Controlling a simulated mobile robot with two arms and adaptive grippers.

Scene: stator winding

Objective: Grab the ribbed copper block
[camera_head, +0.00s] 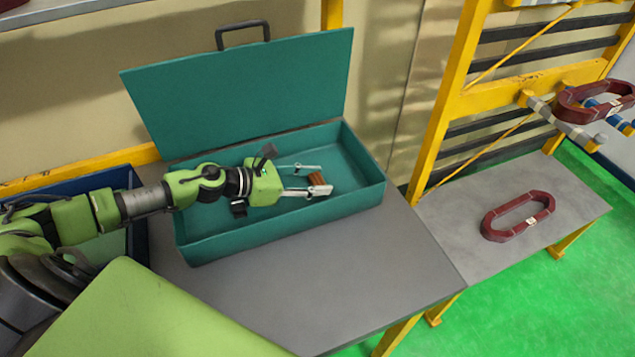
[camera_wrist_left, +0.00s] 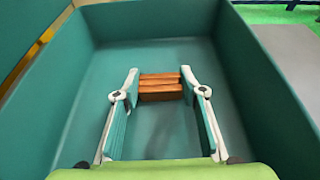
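The ribbed copper block (camera_head: 317,179) lies inside the open teal toolbox (camera_head: 280,229), toward its right end. My left gripper (camera_head: 315,181) reaches into the box from the left with its fingers apart. In the left wrist view, the copper block (camera_wrist_left: 160,86) sits between the two fingertips (camera_wrist_left: 160,80) of my left gripper. My right gripper is not in view.
The toolbox walls rise around my left gripper, and its lid (camera_head: 245,95) stands open behind. A dark blue bin (camera_head: 138,225) is at the left. The grey table (camera_head: 330,290) is clear in front. A dark red oval coil (camera_head: 518,215) lies on the right bench.

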